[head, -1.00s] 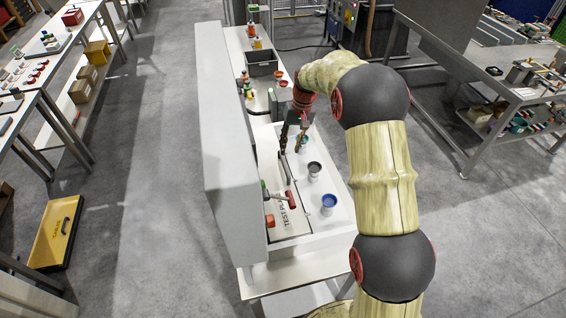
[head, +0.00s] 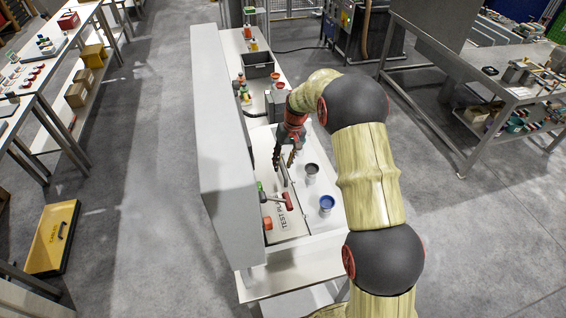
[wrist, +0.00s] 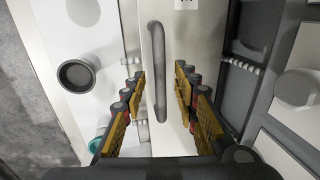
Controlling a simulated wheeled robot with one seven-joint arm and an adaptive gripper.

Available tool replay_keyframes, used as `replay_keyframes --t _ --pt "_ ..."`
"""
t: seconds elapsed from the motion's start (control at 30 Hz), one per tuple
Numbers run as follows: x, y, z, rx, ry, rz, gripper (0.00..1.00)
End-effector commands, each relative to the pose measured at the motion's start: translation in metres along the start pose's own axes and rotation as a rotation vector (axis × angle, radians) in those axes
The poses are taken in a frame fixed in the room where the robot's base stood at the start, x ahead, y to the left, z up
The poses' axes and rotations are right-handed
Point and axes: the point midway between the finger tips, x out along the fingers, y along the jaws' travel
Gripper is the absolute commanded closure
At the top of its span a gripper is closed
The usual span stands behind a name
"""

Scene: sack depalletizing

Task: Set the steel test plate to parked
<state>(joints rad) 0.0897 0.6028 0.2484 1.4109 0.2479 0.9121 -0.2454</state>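The steel test plate (head: 284,223) is a pale flat panel lettered "TEST PL…" inside the white-walled station. A grey bar handle (wrist: 157,75) runs along it in the wrist view. My gripper (head: 284,165) is over the plate's far part, pointing down. In the wrist view my gripper (wrist: 160,78) is open, with one yellow-and-black finger pad on each side of the handle and visible gaps to it. Nothing is held. My arm hides part of the station. A red-ended lever (head: 288,201) and an orange block (head: 267,223) are at the plate's near part.
A dark cup (head: 311,169) and a blue cup (head: 327,203) stand right of the plate. A tall pale panel (head: 222,145) walls the left side. A grey bin (head: 257,65) and small bottles are farther back. Open floor lies left and right.

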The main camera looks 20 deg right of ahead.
Motion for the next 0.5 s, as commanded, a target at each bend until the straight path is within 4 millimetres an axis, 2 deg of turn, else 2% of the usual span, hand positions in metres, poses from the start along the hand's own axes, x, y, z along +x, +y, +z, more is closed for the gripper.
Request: replay_keyframes --t 0.17,0.5 --pt "0.0000 -0.0001 0.0001 0.000 0.000 0.000 0.70" --pt "-0.0002 0.0000 0.0001 0.000 0.000 0.000 0.89"
